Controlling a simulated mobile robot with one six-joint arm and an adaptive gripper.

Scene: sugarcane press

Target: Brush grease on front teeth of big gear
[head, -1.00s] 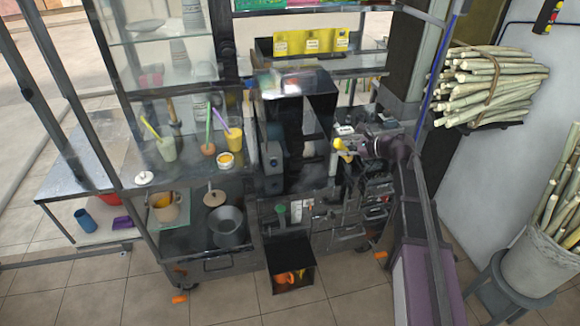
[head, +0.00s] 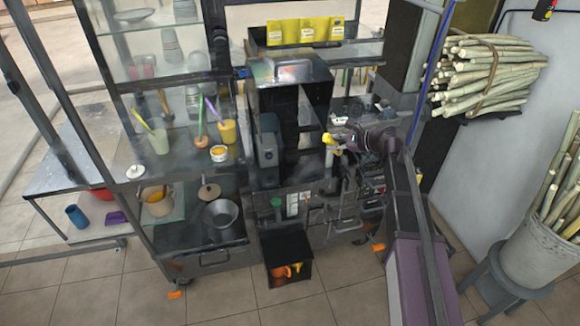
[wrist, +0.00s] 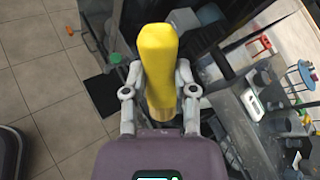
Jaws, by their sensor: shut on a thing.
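In the head view my gripper (head: 332,143) is beside the right side of the dark sugarcane press (head: 267,150). It is shut on a thick yellow handle (wrist: 160,60), which I take to be the grease brush. In the wrist view the handle stands between both fingers, with a tan end towards my palm. The yellow also shows in the head view (head: 328,139). I cannot make out bristles or grease. The big gear and its teeth cannot be made out in either view; the press housing is dark inside.
A glass-shelved cart (head: 150,180) with cups and pots adjoins the press on the left. A sugarcane bundle (head: 490,75) and a cane bucket (head: 535,245) are at right. An open black bin (head: 287,258) sits low in front. Floor tiles in front are mostly clear.

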